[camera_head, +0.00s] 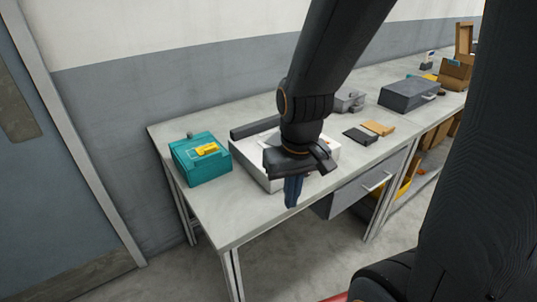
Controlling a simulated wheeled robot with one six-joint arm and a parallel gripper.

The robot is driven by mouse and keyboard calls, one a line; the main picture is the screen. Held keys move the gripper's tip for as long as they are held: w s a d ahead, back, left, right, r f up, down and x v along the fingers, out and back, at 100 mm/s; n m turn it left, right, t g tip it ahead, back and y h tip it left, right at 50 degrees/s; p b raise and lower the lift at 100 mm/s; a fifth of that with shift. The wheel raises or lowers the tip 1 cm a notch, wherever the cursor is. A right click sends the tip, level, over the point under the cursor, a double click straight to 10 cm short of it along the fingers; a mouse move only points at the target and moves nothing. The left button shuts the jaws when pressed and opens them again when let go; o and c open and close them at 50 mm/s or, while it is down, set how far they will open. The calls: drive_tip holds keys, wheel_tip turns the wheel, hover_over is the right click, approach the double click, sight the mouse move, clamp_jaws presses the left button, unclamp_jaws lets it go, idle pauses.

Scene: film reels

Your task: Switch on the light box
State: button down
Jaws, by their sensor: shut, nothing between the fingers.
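The light box (248,167) looks to be the white, low box on the grey bench, with a pale top. My gripper (291,204) hangs over its front right part, fingers pointing down and closed together with nothing between them. My arm hides much of the box's middle and right. I cannot see a switch, nor tell whether the fingertips touch the box. The box shows no clear glow.
A teal case (200,160) with a yellow item on top stands left of the white box. A dark bar (254,127) lies behind it. Black and orange flat pieces (378,128) and a grey box (409,94) lie to the right. A drawer (366,187) hangs under the bench.

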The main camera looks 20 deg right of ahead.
drive_tip(key=w+r+n+t, duration=0.1)
drive_tip(key=w+r+n, duration=0.2)
drive_tip(key=w+r, duration=1.1)
drive_tip(key=shift+w+d+y, duration=0.3)
drive_tip(key=shift+w+d, duration=0.15)
drive_tip(key=shift+w, duration=0.3)
drive_tip(key=shift+f, duration=0.1)
drive_tip(key=f, duration=0.4)
drive_tip(key=f+p, duration=0.1)
drive_tip(key=f, duration=0.3)
drive_tip(key=w+f+p, duration=0.1)
drive_tip(key=f, duration=0.3)
drive_tip(key=shift+w+a+f, duration=0.1)
drive_tip(key=shift+a+f, duration=0.1)
drive_tip(key=shift+f, duration=0.05)
drive_tip(key=shift+f+p, duration=0.3)
drive_tip(key=shift+f, duration=0.25)
